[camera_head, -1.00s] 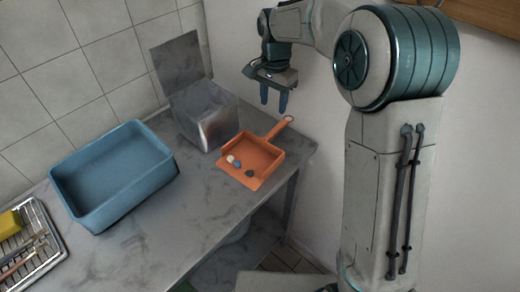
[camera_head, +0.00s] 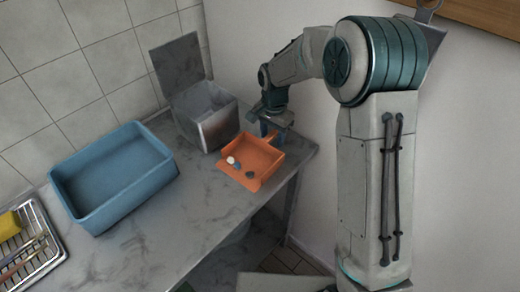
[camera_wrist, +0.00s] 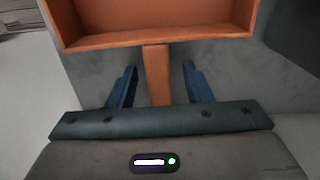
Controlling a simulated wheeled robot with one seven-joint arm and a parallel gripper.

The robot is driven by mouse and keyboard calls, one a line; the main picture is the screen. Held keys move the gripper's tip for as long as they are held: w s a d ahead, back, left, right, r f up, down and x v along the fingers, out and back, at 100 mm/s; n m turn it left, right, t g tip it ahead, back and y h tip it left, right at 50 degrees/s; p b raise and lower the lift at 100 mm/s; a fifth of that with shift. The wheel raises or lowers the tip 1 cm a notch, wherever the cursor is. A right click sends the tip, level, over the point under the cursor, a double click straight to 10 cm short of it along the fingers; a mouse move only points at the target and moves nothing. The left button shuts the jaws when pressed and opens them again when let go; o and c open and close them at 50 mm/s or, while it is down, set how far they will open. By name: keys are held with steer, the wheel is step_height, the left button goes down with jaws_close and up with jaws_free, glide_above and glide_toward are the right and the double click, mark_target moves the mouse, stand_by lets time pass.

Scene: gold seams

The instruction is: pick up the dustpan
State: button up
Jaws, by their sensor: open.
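The orange dustpan (camera_head: 254,171) lies on the grey marbled counter near its right end, with a few small pebble-like bits in it. Its handle points to the back right and is mostly hidden by my gripper in the head view. In the wrist view the dustpan's back wall (camera_wrist: 150,40) is at the top, and the handle (camera_wrist: 157,75) runs down between my fingers. My gripper (camera_wrist: 160,85) is open, with one blue finger on each side of the handle and a visible gap on both sides. It also shows in the head view (camera_head: 268,130).
A metal bin (camera_head: 208,115) with a raised lid stands just left of the dustpan. A blue tub (camera_head: 112,212) is farther left, and a wire rack (camera_head: 50,252) with a yellow sponge (camera_head: 9,225) is at the far left. The counter (camera_head: 190,228) is clear in front.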

jaws_close()
steer(key=shift+r, duration=0.1)
